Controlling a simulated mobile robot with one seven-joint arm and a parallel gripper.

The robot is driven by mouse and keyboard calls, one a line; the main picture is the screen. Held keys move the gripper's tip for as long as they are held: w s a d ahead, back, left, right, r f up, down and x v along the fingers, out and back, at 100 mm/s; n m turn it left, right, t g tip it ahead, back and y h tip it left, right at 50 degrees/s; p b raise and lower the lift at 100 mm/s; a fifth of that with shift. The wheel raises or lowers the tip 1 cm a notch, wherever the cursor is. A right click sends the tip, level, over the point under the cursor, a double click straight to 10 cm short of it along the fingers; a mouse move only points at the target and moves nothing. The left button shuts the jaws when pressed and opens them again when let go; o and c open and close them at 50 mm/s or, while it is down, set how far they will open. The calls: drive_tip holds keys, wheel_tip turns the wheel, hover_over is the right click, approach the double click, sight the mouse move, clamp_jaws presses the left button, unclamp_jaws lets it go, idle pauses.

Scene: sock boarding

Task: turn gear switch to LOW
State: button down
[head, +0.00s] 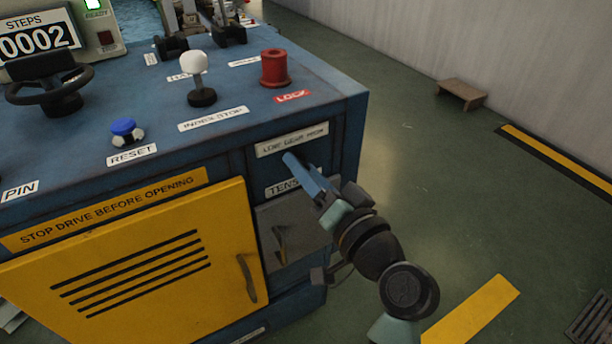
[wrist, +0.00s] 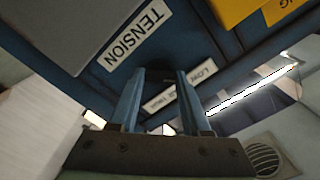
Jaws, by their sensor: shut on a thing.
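The gear label (head: 292,140), reading LOW GEAR HIGH, is on the upper front of the blue machine. My gripper (head: 290,158) reaches in from the lower right, its blue fingers just below this label. In the wrist view my gripper (wrist: 160,72) has its fingertips against the blue panel, between the TENSION label (wrist: 138,36) and the partly covered gear label (wrist: 196,72). The jaws are shut on the gear switch, with a gap between the fingers. The switch is mostly hidden by the fingers, and I cannot tell its position.
A TENSION drawer-like grey panel (head: 300,222) is just below my gripper. A yellow door (head: 130,270) is at left. On top are a red LOCK knob (head: 274,70), a white-knobbed lever (head: 196,64) and a blue reset button (head: 124,127).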

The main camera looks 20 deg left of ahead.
idle(0.4)
drive_tip(key=shift+c, duration=1.8)
unclamp_jaws()
drive_tip(key=shift+d, duration=0.15)
drive_tip(key=p+v, duration=0.3)
drive_tip(key=v, duration=0.9)
drive_tip(key=shift+s+d, duration=0.25)
drive_tip(key=shift+s, duration=0.1)
